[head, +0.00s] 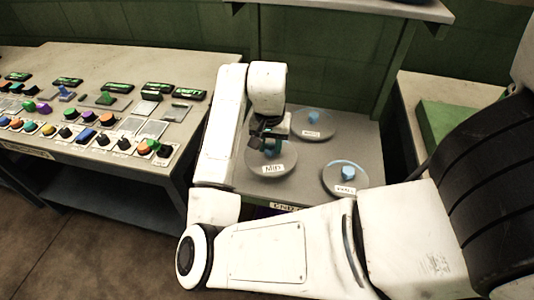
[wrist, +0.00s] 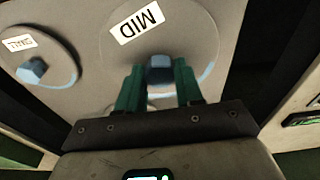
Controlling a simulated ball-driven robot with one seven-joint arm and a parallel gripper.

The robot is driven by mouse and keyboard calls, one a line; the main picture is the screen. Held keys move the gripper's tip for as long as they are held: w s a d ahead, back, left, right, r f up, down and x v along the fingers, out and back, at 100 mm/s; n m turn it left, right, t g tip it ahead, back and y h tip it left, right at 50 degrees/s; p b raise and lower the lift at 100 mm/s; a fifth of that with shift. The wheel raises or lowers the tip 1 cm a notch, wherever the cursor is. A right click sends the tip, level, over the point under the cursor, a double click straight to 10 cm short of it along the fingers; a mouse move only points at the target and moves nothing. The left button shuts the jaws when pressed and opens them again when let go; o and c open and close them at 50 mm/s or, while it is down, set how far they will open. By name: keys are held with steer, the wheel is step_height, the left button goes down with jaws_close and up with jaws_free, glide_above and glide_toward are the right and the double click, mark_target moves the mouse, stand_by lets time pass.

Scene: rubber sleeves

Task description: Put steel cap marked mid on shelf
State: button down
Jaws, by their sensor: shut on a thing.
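The steel cap marked MID (head: 257,165) is a grey disc with a blue knob and a white label, at the left of the grey table (head: 303,191). In the wrist view the cap (wrist: 190,27) fills the upper middle, with its label readable. My gripper (head: 268,146) is over it from above. In the wrist view my gripper (wrist: 160,78) has its two green fingers shut on the cap's blue knob. I cannot tell whether the cap is lifted off the table. A pale shelf (head: 350,8) is fixed above the table at the top of the head view.
Two similar caps with blue knobs lie on the table: one behind (head: 322,131) and one at front right (head: 335,182). A control bench (head: 190,75) with several buttons stands at left. A green post (head: 394,70) rises at the table's back right.

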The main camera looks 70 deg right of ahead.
mark_target(267, 154)
steer(key=f, duration=0.1)
steer(key=w+f, duration=0.1)
steer(key=f, duration=0.1)
steer(key=shift+w+d+f, duration=0.1)
steer(key=shift+f, duration=0.6)
steer(key=shift+f, duration=0.2)
steer(key=c, duration=0.7)
jaws_free()
